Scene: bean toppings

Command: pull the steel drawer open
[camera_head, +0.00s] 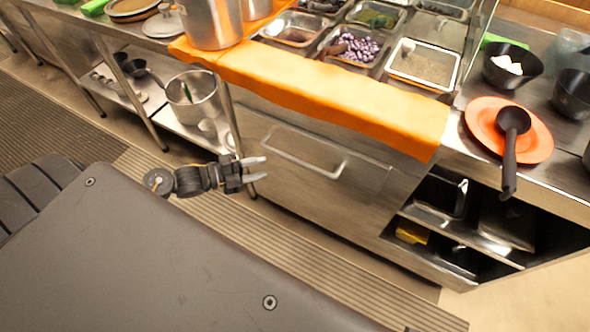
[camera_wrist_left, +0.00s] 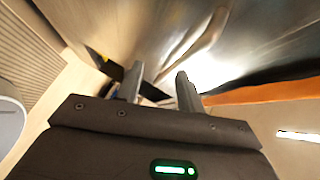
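The steel drawer (camera_head: 345,172) sits in the counter front, below the orange ledge, and its face looks flush with the counter. Its bar handle (camera_head: 303,150) runs across the drawer front. My left gripper (camera_head: 262,168) is just left of the handle's left end, with its two fingers apart and nothing between them. In the left wrist view the fingers (camera_wrist_left: 157,82) are also spread, and the handle (camera_wrist_left: 200,40) shows beyond them, apart from the fingertips. My right gripper is in neither view.
An orange ledge (camera_head: 310,88) overhangs the drawer. Open shelves (camera_head: 465,225) with pans are at the right. A steel table with a large pot (camera_head: 193,97) on its lower shelf stands at the left. A ribbed floor mat (camera_head: 300,260) lies in front of the counter.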

